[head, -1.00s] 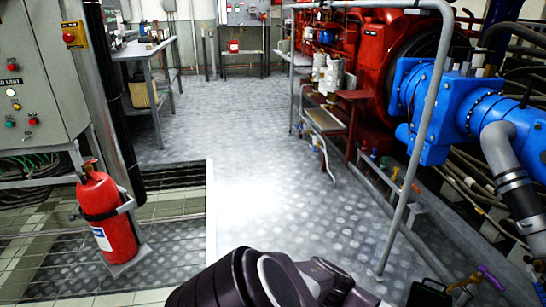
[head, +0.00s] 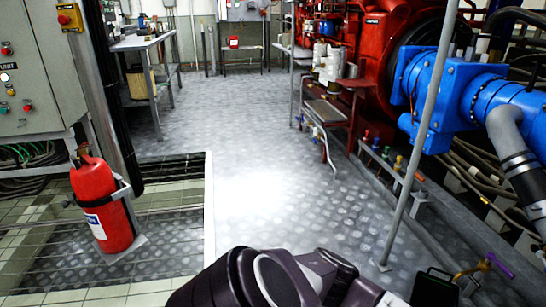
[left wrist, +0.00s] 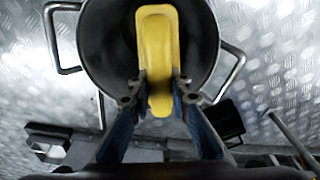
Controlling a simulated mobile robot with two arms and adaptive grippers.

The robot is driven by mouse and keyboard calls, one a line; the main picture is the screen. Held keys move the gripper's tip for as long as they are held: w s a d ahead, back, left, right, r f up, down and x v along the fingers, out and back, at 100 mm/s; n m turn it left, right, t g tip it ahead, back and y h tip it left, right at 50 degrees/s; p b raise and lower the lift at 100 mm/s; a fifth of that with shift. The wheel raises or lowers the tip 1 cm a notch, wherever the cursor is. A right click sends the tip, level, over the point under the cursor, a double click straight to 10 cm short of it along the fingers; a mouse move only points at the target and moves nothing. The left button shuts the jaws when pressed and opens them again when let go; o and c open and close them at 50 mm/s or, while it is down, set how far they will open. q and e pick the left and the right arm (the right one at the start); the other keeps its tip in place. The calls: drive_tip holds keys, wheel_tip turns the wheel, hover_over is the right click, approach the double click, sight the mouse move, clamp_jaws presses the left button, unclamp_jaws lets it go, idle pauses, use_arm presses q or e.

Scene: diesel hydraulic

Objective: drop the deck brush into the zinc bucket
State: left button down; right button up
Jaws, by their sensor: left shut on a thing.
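In the left wrist view a yellow deck brush (left wrist: 156,35) is held between the two fingers of my left gripper (left wrist: 160,84), which is shut on it. Behind the brush is a round, dark-inside vessel with two side handles, which looks like the zinc bucket (left wrist: 98,45). The brush overlaps the bucket's opening, and its near end reaches past the near rim in the picture. I cannot tell its height above the rim. The gripper and the bucket do not show in the head view, where only my dark arm appears at the bottom. My right gripper is in neither view.
A red fire extinguisher (head: 102,205) stands at the left, near a grey control cabinet (head: 35,75). A slanting grey post (head: 420,140) and blue pipework (head: 465,105) are at the right. A black box (head: 433,287) sits bottom right. The middle floor (head: 265,190) is clear.

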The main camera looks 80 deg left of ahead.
use_arm(q)
drive_tip(key=c, duration=1.7)
unclamp_jaws()
drive_tip(key=r, duration=0.4)
drive_tip(key=s+r, duration=0.1)
drive_tip(key=r, duration=0.7)
drive_tip(key=shift+s+d, duration=0.2)
drive_tip(key=shift+s, duration=0.2)
drive_tip(key=shift+f, duration=0.1)
